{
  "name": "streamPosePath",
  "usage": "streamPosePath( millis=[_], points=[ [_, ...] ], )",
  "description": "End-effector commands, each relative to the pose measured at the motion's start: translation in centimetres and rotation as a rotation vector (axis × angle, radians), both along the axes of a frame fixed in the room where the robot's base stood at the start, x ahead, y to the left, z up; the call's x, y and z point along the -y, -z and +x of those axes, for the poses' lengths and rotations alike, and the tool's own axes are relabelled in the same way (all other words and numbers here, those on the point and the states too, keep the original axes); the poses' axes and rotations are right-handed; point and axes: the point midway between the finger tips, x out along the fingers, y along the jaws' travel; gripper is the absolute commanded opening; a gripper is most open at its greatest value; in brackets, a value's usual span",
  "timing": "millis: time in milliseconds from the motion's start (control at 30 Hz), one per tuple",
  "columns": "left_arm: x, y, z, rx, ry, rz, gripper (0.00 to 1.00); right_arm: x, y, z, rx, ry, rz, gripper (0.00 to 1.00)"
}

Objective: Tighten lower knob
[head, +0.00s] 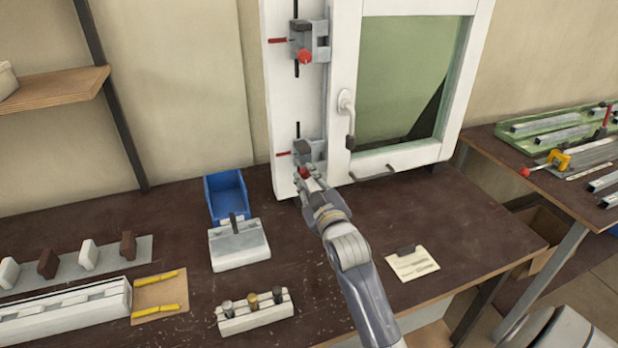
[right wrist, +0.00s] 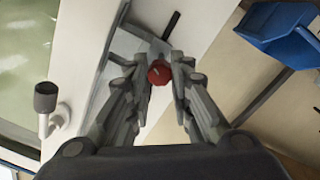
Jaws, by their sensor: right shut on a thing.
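The lower knob (right wrist: 159,72) is red and sits between the fingertips of my right gripper (right wrist: 160,78) in the right wrist view. In the head view my right gripper (head: 309,180) reaches the lower clamp (head: 311,150) on the white window frame and is shut on the lower knob, which shows there only as a bit of red. The upper clamp (head: 312,42) with its red knob (head: 305,57) is higher on the same frame. My left gripper is not in view.
A blue bin (head: 226,196) and a grey-white block (head: 239,246) stand left of my right arm. A window handle (head: 347,112) is right of the clamps. A note card (head: 413,263) lies on the dark bench. Aluminium profiles lie on the right table (head: 520,160).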

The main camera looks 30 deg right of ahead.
Motion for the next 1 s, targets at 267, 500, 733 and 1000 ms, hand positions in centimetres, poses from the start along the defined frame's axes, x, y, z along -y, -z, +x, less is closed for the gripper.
streamPosePath(
  millis=[267, 500, 733, 1000],
  points=[
    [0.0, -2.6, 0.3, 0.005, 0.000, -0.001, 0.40, 0.0, -0.4, 0.0, 0.050, 0.000, 0.221, 0.00],
    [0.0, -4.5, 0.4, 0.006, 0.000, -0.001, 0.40, 0.0, -0.4, 0.0, 0.105, 0.000, 0.443, 0.00],
    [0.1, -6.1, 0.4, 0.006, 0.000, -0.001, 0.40, 0.0, -0.4, 0.0, 0.155, 0.001, 0.650, 0.00],
    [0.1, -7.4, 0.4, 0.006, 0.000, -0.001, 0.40, 0.0, -0.3, 0.0, 0.203, 0.000, 0.851, 0.00]
  ],
)
